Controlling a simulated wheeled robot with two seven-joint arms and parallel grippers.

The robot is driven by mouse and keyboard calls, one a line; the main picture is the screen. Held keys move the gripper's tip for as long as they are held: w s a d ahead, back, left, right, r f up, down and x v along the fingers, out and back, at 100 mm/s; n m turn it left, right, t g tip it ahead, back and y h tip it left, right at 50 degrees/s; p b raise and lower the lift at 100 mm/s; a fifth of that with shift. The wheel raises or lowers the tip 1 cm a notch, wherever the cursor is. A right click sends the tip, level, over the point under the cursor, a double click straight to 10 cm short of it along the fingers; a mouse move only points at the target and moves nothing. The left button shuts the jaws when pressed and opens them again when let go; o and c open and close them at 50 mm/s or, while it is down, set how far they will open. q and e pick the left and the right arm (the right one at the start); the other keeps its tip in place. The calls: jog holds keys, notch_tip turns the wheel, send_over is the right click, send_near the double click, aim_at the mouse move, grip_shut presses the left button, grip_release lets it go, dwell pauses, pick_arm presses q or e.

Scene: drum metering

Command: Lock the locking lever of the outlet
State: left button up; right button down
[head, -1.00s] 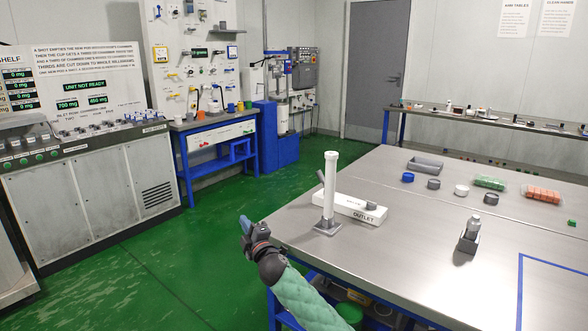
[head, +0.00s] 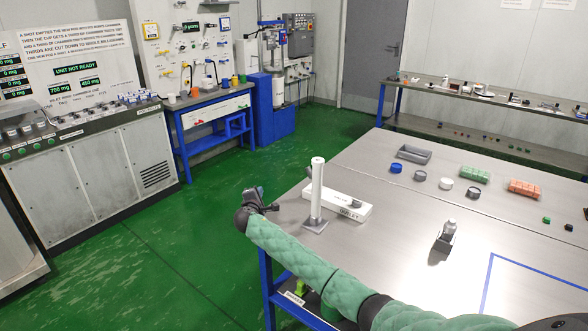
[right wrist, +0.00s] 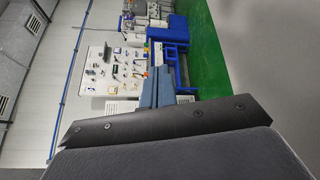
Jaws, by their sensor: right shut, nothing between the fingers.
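The outlet (head: 350,212) is a white block labelled OUTLET near the left edge of the steel table. A tall white tube (head: 317,188) stands upright on a grey square foot in front of it. A grey piece behind the tube, at its left, may be the locking lever; the tube partly hides it and its setting cannot be told. My right gripper (head: 254,192) is shut and empty, over the floor left of the table and apart from the outlet. Its fingers (right wrist: 155,88) show shut in the right wrist view, where no outlet shows. My left gripper is not in view.
The steel table (head: 400,240) holds a grey tray (head: 414,154), several small caps, green and orange blocks, and a grey holder (head: 443,240) with a small bottle. Green floor left of the table is clear. A blue bench (head: 213,115) stands further back.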

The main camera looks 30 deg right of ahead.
jog(key=s+d+g+h, duration=0.1)
jog(key=d, duration=0.2)
jog(key=s+d+m+g+h+p, duration=0.1)
jog(key=d+g+h, duration=0.1)
jog(key=d, duration=0.1)
jog(key=s+d+g+h, duration=0.1)
jog(key=d+g, duration=0.1)
jog(key=d, duration=0.1)
jog(key=shift+d+r+m+h, duration=0.2)
jog(key=shift+d+m+h, duration=0.1)
jog(key=shift+d+m, duration=0.1)
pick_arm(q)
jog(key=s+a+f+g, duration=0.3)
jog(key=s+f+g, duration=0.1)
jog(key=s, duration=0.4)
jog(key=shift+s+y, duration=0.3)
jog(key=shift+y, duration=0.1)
